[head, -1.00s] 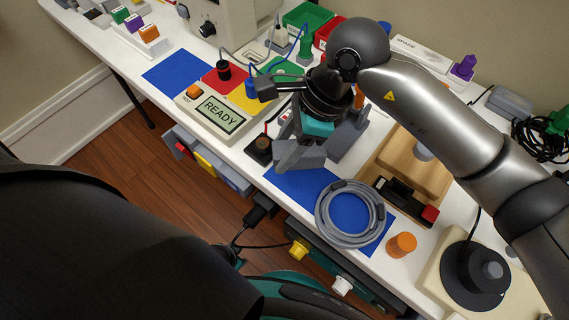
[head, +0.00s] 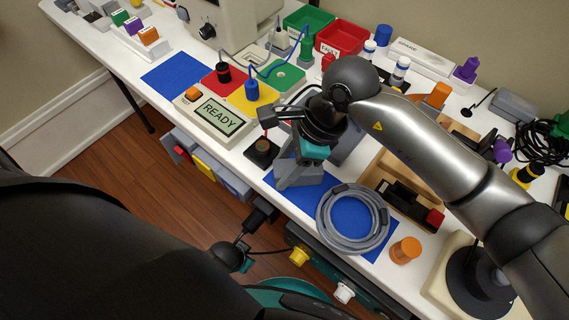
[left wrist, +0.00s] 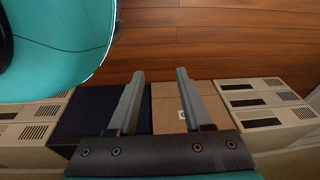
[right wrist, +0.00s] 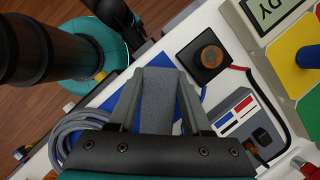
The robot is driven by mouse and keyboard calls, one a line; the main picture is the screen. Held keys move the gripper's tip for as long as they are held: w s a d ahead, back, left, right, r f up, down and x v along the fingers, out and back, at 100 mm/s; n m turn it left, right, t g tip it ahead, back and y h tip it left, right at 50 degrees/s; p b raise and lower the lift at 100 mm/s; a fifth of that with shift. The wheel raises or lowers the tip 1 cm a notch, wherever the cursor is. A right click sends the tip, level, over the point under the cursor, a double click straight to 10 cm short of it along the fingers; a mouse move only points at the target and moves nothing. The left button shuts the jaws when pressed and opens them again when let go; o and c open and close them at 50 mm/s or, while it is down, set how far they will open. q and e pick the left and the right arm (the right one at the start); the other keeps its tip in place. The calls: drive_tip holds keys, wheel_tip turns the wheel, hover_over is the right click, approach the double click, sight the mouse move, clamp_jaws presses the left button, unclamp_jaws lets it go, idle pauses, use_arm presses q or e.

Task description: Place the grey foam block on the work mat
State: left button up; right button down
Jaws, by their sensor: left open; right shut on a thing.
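My right gripper (right wrist: 156,108) is shut on the grey foam block (right wrist: 157,92), which stands out between its fingers in the right wrist view. In the head view the block (head: 300,174) is low over the left part of the blue work mat (head: 349,212). I cannot tell whether it touches the mat. A grey cable coil (head: 352,243) covers much of the mat's right part. My left gripper (left wrist: 155,75) is open and empty, above the floor in the left wrist view; its fingers are not clear in the head view.
A black push-button box (head: 262,152) stands just left of the right gripper. A grey device with coloured labels (right wrist: 245,120) is close beside the block. A wooden tray (head: 388,163) and an orange cylinder (head: 405,250) are right of the mat. Another blue patch (head: 178,75) lies farther left.

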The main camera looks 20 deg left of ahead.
drive_tip(key=shift+c, duration=1.7)
unclamp_jaws()
use_arm(q)
drive_tip(key=shift+s, duration=0.1)
use_arm(e)
drive_tip(key=shift+r, duration=0.1)
use_arm(q)
drive_tip(key=s+a+f+p, duration=0.2)
drive_tip(key=s+a+p, duration=0.1)
drive_tip(key=s+a, duration=0.1)
drive_tip(key=shift+s, duration=0.6)
use_arm(e)
drive_tip(key=v, duration=1.2)
